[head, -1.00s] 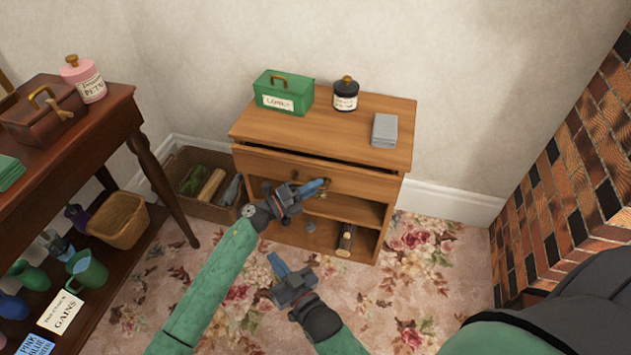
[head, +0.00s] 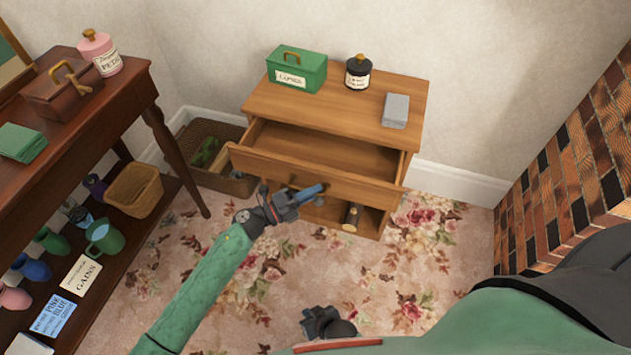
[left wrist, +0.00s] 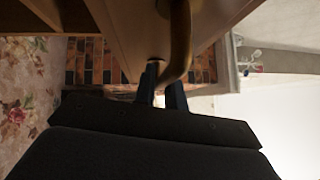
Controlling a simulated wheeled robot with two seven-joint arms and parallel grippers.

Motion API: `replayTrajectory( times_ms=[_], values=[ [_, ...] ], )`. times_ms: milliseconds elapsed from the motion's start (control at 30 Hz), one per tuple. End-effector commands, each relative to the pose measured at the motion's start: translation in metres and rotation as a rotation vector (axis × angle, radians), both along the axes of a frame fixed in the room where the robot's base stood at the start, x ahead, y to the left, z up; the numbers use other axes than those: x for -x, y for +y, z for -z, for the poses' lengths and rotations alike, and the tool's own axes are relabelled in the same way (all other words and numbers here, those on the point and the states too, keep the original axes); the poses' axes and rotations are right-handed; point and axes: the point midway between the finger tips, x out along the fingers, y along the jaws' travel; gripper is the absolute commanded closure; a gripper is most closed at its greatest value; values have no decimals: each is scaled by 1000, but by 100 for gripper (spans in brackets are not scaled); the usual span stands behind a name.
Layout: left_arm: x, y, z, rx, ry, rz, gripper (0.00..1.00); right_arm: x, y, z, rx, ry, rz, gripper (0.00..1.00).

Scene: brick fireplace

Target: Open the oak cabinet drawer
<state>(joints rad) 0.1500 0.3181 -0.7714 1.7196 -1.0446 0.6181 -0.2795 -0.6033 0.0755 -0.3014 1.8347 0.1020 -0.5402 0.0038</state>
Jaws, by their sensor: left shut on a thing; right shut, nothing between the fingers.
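The oak cabinet (head: 338,108) stands against the wall in the head view. Its top drawer (head: 345,183) is pulled well out, and the visible part of its inside looks empty. My left gripper (head: 312,192) is at the drawer front, shut on the handle. The left wrist view shows the curved brass drawer handle (left wrist: 181,40) at the blue fingers (left wrist: 162,92), with the wooden drawer front beside it. My right gripper (head: 327,322) is low in the head view, shut and empty, clear of the cabinet; its fingertips are hard to make out.
On the cabinet top are a green box (head: 297,69), a black jar (head: 358,72) and a grey block (head: 395,110). A wicker basket (head: 222,180) stands left of the cabinet. A dark table (head: 110,110) is at left, brick (head: 570,165) at right. Flowered carpet lies clear in front.

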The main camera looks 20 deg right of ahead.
Motion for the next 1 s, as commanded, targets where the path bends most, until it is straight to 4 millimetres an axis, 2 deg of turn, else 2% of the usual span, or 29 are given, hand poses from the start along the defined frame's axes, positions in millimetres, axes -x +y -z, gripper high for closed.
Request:
replayTrajectory(
  times_ms=[400,600,1000],
  values=[
    [41,27,-2,1,2,2,100,0,1,-14,-2,0,-1,100],
    [56,37,-1,2,0,1,100,0,2,-18,-3,-1,-2,100],
    [61,40,-2,3,-1,2,100,0,2,-18,-2,-1,-1,100]
  ],
)
